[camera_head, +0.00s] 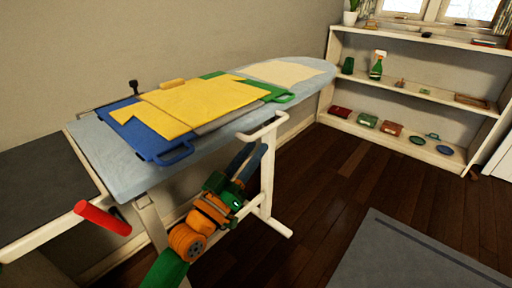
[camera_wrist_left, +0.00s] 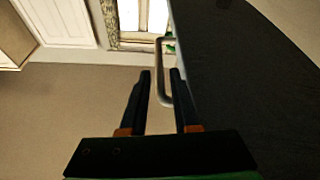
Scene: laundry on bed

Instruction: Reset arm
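My left arm comes in from the bottom of the head view. My left gripper (camera_head: 250,152) is below the near edge of the ironing board (camera_head: 95,150), in front of its white frame. In the left wrist view my left gripper (camera_wrist_left: 160,75) has two dark fingers with a gap between them and nothing gripped. A pale bar-shaped handle (camera_wrist_left: 163,45) shows beyond the fingertips there; I cannot tell whether it is close to them. My right gripper is in neither view. On the board, a yellow cloth (camera_head: 195,100) lies flat over a blue panel (camera_head: 133,135) and a green panel (camera_head: 280,94).
A pale cloth (camera_head: 285,72) lies at the board's far end. A white shelf (camera_head: 415,96) at the back right holds a spray bottle (camera_head: 377,66) and several small items. A red-handled lever (camera_head: 103,217) juts out at the lower left.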

